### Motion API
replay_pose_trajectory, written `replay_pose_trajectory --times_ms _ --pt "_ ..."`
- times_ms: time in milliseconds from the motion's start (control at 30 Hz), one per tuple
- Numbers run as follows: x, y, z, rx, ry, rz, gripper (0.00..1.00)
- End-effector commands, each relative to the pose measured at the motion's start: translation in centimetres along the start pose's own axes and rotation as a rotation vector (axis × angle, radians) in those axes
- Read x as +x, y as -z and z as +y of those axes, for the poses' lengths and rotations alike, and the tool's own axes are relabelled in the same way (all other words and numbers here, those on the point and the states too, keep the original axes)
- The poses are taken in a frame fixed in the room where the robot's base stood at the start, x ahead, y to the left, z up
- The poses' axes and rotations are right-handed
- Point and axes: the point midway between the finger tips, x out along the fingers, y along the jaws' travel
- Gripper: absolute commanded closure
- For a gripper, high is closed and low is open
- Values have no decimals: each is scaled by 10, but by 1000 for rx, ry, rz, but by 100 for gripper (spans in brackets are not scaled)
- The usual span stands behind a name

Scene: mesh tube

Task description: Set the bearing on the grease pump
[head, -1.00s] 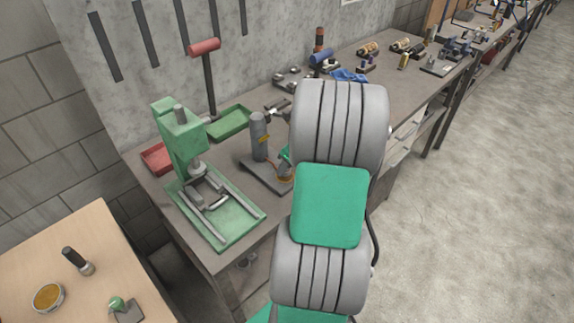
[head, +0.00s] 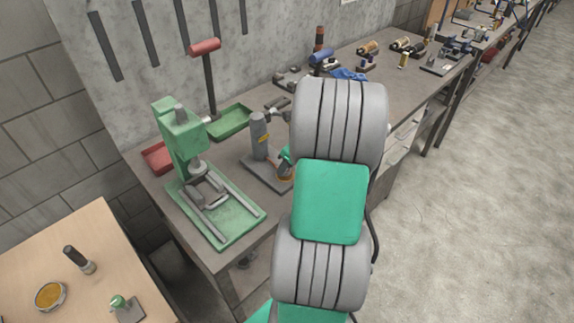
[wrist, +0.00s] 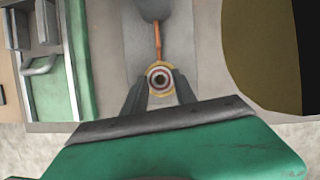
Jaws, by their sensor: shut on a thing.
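The bearing (wrist: 159,78), a small pale ring with a dark centre, is between my gripper's fingertips (wrist: 160,86). My gripper is shut on it, directly over the yellow-orange rim. I cannot tell whether the bearing touches the pump. In the head view, my arm partly hides the gripper (head: 286,158).
A green press (head: 182,140) stands left of the pump. A wooden table (head: 30,265) is at front left. Several tools lie farther along the bench.

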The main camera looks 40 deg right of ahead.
Motion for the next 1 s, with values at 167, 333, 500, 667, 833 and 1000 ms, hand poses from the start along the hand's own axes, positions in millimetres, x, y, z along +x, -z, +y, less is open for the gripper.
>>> replay_pose_trajectory --times_ms 167,333,500,667,833,1000 --pt "3 1 0 0 -1 1 100" --pt "4 2 0 0 -1 1 100" --pt "6 3 0 0 -1 1 100" --pt "8 3 0 0 -1 0 100" --pt "10 4 0 0 -1 0 100" --pt "12 5 0 0 -1 0 100"
